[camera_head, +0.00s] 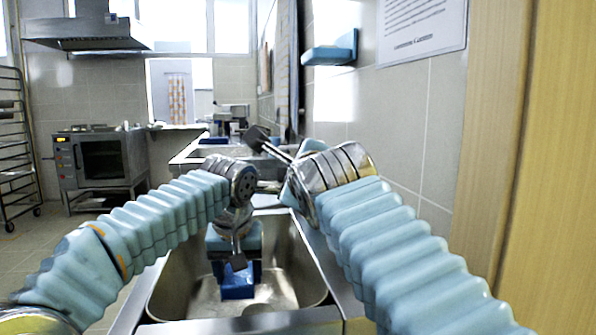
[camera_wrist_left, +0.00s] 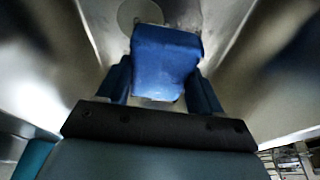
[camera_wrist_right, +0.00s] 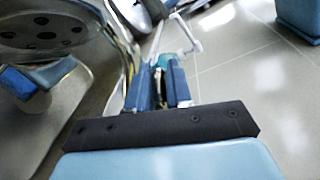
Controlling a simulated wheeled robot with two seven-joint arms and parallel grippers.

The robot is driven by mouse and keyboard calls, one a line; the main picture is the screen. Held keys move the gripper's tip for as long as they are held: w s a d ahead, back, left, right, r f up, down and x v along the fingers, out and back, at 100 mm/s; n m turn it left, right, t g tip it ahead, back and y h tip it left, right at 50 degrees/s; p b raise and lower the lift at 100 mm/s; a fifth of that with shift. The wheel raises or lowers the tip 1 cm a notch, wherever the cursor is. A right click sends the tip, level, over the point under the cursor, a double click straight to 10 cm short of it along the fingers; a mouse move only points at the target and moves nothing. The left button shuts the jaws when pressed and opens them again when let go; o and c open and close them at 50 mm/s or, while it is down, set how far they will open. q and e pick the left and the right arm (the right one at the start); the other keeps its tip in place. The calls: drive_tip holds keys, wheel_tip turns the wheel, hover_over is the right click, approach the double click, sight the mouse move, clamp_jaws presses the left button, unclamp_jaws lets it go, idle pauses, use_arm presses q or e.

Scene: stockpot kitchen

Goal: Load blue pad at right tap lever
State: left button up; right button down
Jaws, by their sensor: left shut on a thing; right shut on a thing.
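The blue pad (camera_head: 238,283) is low in the sink basin. In the left wrist view the pad (camera_wrist_left: 166,60) sits between the fingers of my left gripper (camera_wrist_left: 163,85), which is shut on it. In the head view the left gripper's body hides the pad's upper part. My right gripper (camera_wrist_right: 167,80) is shut on a thin piece of the tap, apparently the right tap lever; the fingers hide most of it. A pale, thin tap part (camera_wrist_right: 186,36) shows just beyond the fingertips. In the head view my right arm hides the right jaws and the tap.
The steel sink (camera_head: 170,290) has walls close around my left gripper. A tiled wall (camera_head: 400,110) and a wooden panel (camera_head: 520,150) bound the right side. A blue wall shelf (camera_head: 330,53) hangs above. An oven (camera_head: 100,160) and a rack (camera_head: 15,150) stand far left.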

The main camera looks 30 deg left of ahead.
sight(247, 296)
drive_tip(key=c, duration=1.1)
unclamp_jaws()
drive_tip(key=shift+s+f, duration=0.1)
drive_tip(key=shift+f, duration=0.2)
drive_tip(key=shift+r, duration=0.1)
drive_tip(key=v, duration=1.2)
use_arm(q)
drive_tip(key=shift+s+d+b, duration=0.5)
drive_tip(key=shift+s+d, duration=0.4)
drive_tip(key=shift+d, duration=0.1)
drive_tip(key=shift+s+d+b, duration=0.6)
drive_tip(key=shift+s+d, duration=1.15)
drive_tip(key=shift+d, duration=0.3)
use_arm(e)
drive_tip(key=shift+a+f, duration=0.1)
drive_tip(key=shift+f, duration=0.95)
